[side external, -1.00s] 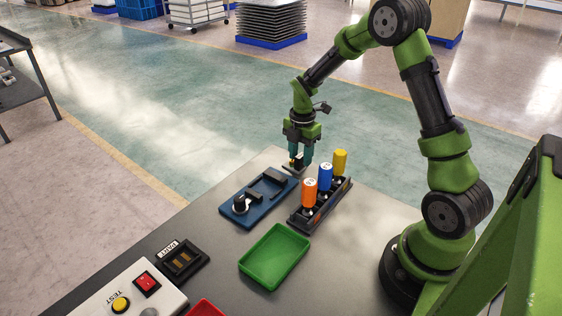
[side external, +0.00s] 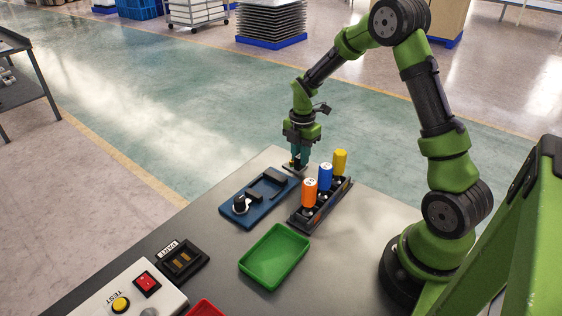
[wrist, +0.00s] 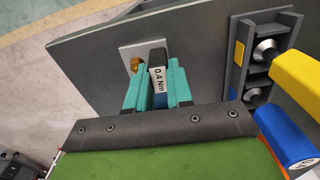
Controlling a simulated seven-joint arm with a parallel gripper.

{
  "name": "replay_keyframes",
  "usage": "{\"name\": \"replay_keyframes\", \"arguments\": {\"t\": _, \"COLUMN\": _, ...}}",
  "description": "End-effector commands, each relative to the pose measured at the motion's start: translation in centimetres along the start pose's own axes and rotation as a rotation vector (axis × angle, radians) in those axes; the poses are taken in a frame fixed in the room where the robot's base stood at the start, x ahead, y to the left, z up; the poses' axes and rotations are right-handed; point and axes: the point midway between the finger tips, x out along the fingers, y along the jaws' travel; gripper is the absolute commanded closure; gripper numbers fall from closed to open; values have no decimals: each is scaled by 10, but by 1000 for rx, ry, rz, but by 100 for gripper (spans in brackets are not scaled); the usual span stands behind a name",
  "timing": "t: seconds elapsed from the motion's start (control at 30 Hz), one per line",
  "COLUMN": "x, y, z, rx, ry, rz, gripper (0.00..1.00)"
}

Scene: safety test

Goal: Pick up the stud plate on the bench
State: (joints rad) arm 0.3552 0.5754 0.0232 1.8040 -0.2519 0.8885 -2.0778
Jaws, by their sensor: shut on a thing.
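The stud plate is a small light-grey plate (wrist: 128,54) with a brass stud (wrist: 135,65) and an upright dark block labelled "0.4 Nm" (wrist: 157,76). It lies at the far end of the grey bench, and it also shows in the side view (side external: 293,170), mostly hidden by my fingers. My gripper (side external: 300,160) points down over it. Its teal fingers are shut on the dark block in the wrist view. The plate appears to rest on the bench top; I see no clear gap under it.
Close right stands a black rack (side external: 332,205) with orange (side external: 309,192), blue (side external: 325,177) and yellow (side external: 340,162) handled tools. A blue fixture (side external: 237,215) lies to the left. A green tray (side external: 272,257), a PART holder (side external: 182,260) and a test box (side external: 110,292) are nearer.

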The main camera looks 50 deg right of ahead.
Motion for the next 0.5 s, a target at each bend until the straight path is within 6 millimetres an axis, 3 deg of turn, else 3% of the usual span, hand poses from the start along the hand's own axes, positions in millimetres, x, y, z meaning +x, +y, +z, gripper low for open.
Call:
{"name": "replay_keyframes", "arguments": {"t": 0.17, "x": -2, "y": 1, "z": 0, "rx": 0, "ry": -1, "rz": 2, "gripper": 100}}
{"name": "replay_keyframes", "arguments": {"t": 0.5, "x": -29, "y": 1, "z": 0, "rx": 0, "ry": -2, "rz": 4, "gripper": 100}}
